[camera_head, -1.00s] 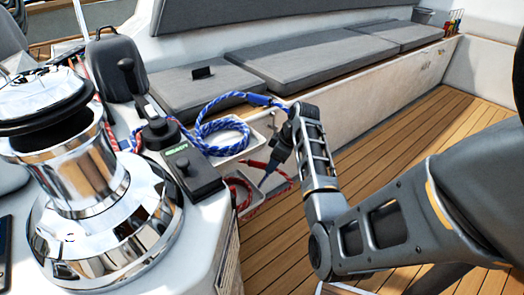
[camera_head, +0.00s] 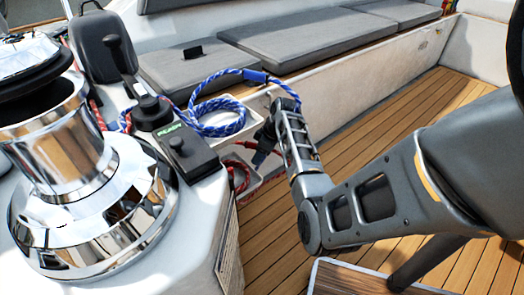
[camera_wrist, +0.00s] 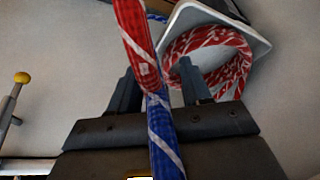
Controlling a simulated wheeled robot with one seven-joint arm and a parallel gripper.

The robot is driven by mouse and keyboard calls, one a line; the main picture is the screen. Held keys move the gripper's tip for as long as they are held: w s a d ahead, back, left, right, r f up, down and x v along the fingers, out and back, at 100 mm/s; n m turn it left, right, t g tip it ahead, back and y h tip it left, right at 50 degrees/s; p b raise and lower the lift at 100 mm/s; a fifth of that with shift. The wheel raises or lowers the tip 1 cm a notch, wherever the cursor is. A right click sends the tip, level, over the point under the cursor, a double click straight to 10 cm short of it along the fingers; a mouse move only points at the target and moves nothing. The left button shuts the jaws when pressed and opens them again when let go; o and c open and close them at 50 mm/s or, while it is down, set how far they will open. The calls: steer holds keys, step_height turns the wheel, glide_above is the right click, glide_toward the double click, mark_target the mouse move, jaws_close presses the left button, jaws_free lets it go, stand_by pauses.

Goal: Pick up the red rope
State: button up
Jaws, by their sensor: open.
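The red rope (camera_head: 238,176), with white flecks, lies coiled in the lower white bin (camera_head: 247,193), partly hidden by the bin and my arm. In the wrist view its coil (camera_wrist: 212,55) sits in the white bin, beyond the right finger, and a red strand (camera_wrist: 134,38) runs down from the top edge. My gripper (camera_wrist: 160,90) is open, pointing at the bin area. The red strand and a blue strand (camera_wrist: 163,135) cross in front of the jaws; whether either lies between the fingers I cannot tell.
A blue rope (camera_head: 222,112) is coiled in the upper bin, with a strand reaching over my wrist. A chrome winch (camera_head: 70,170) and black control box (camera_head: 188,150) stand left. Grey cushions (camera_head: 300,50) line the bench. Open wooden floor (camera_head: 390,130) lies right; a wood-topped edge (camera_head: 340,280) is near.

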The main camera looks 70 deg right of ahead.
steer(key=shift+c, duration=0.2)
jaws_close()
stand_by(0.3)
steer(key=shift+r+p, duration=1.55)
steer(key=shift+p, duration=0.2)
